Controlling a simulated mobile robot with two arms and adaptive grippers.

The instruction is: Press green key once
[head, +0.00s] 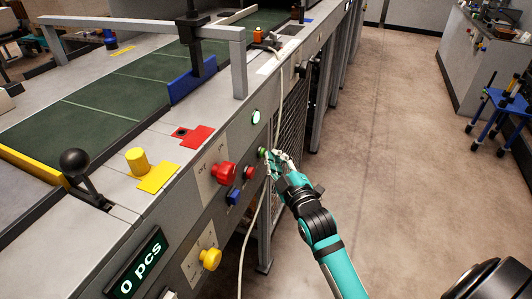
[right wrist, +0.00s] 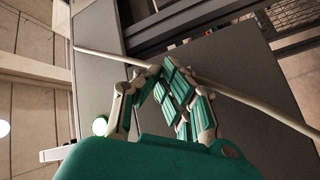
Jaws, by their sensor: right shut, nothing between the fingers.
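The green key (head: 262,152) is a small green button on the grey side panel of the machine, right of a small red button. My right gripper (head: 271,156) is at the panel with its fingertips beside the green key and partly over it; I cannot tell whether they touch it. In the right wrist view the right gripper (right wrist: 154,76) is shut and empty in front of the grey panel. A glowing pale-green round thing (right wrist: 100,126) shows left of its fingers there; I cannot tell whether it is the key or a lamp. My left gripper is out of view.
A red mushroom button (head: 223,173), a small red button (head: 249,173), a blue button (head: 233,196) and a yellow knob (head: 210,259) sit on the panel. A lit round lamp (head: 256,117) is above. A display (head: 139,268) reads "0 pcs". A pale cable (head: 252,225) hangs nearby.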

